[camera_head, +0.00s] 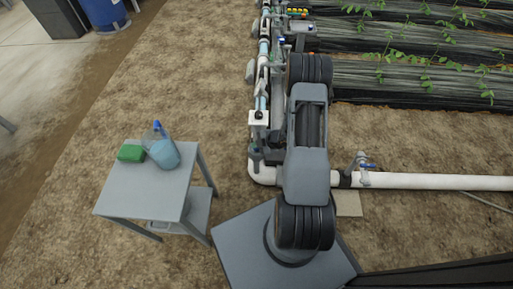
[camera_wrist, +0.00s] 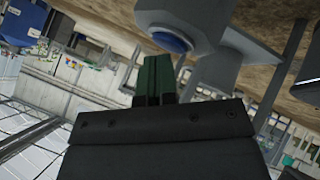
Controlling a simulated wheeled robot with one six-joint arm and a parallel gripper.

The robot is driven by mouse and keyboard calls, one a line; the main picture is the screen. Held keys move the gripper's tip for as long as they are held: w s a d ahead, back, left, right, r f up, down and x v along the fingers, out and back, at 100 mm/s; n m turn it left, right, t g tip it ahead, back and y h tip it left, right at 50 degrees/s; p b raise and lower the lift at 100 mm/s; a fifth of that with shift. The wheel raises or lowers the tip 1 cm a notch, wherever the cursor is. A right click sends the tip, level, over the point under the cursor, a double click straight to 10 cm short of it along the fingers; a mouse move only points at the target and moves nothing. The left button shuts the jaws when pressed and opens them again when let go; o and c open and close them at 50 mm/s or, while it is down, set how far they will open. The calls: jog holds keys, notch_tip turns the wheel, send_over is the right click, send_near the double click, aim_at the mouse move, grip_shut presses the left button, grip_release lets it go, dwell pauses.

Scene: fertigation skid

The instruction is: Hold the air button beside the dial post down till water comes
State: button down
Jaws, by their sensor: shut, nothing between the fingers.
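In the wrist view my gripper (camera_wrist: 156,62) has its two dark green fingers together, with nothing between them. A round blue face in a grey, drum-shaped housing (camera_wrist: 205,22) is just beyond the fingertips, at the top. It may be the air button, but I cannot tell for sure. The fingertips look close to its lower edge; whether they touch it is unclear. In the head view my arm covers part of the pipe skid (camera_head: 262,90), and I cannot make out the fingers there. The dial post is not clearly recognisable, and no flowing water is visible.
A grey side table (camera_head: 150,193) at the left carries a green block (camera_head: 131,153) and a clear jug with blue liquid (camera_head: 163,152). A white pipe (camera_head: 430,182) with a blue-handled valve (camera_head: 364,166) runs right. Bare soil lies between table and skid.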

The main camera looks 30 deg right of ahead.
aim_at(256, 149)
jog(key=shift+s+a+f+b, duration=0.2)
jog(key=shift+f+b, duration=0.15)
jog(key=shift+f, duration=0.2)
dwell(2.1)
jog(key=shift+r, duration=0.2)
dwell(1.4)
jog(key=shift+s+a+r+p, duration=0.1)
jog(key=shift+r+p, duration=0.3)
jog(key=shift+p, duration=0.25)
jog(key=shift+r, duration=0.25)
jog(key=shift+r+p, duration=2.3)
jog(key=shift+r, duration=0.2)
